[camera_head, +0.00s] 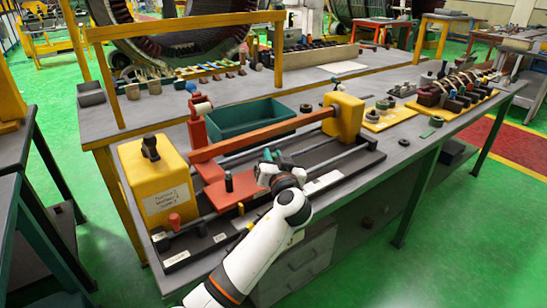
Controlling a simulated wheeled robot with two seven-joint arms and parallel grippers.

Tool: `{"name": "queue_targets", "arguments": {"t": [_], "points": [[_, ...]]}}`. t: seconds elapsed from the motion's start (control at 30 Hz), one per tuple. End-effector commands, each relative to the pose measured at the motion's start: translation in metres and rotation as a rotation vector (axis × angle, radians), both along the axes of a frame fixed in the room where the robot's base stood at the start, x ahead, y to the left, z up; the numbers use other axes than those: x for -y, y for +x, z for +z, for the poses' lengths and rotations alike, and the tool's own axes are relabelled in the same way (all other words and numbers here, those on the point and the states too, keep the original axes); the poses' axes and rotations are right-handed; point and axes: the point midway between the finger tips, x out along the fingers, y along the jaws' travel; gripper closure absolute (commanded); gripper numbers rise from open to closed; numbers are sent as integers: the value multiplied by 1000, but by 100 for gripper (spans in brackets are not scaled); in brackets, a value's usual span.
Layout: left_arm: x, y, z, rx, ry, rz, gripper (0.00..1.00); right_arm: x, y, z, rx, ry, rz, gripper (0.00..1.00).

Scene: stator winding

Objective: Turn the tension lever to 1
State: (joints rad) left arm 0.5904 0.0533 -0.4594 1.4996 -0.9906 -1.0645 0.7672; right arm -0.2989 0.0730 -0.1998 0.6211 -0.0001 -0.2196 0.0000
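The winding machine stands on the grey bench, with a yellow box (158,190) at its left end and a yellow block (343,117) at its right end. A black knob (150,148) sits on top of the left box. A red-tipped handle (175,221) stands at that box's front foot. A black-topped post (228,182) stands on the red carriage (225,195). I cannot tell which of these is the tension lever. My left gripper (268,160) is over the rails, right of the carriage and apart from the post. Its fingers are too small to read. My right gripper is out of view.
An orange bar (262,136) spans the machine above the rails. A dark green tray (250,116) sits behind it. A red post (196,122) stands beside the tray. Yellow boards with small parts (387,117) lie to the right. The green floor in front is open.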

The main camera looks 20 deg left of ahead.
Motion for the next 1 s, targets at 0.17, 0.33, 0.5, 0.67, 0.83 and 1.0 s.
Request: {"name": "queue_targets", "arguments": {"t": [0.17, 0.33, 0.5, 0.67, 0.83, 1.0], "points": [[0, -1, 0, 0, 0, -11, 100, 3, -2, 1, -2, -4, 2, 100], [-1, -4, 0, -1, -1, -64, 100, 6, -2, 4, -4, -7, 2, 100], [-2, -8, 2, 0, 0, -170, 100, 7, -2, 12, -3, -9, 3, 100], [-3, -14, 4, -1, 2, -289, 100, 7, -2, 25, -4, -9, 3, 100], [-4, -18, 4, -3, 1, -408, 100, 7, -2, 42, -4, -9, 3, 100], [-5, -22, 4, -2, 2, -504, 100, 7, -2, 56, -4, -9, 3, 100]]}}
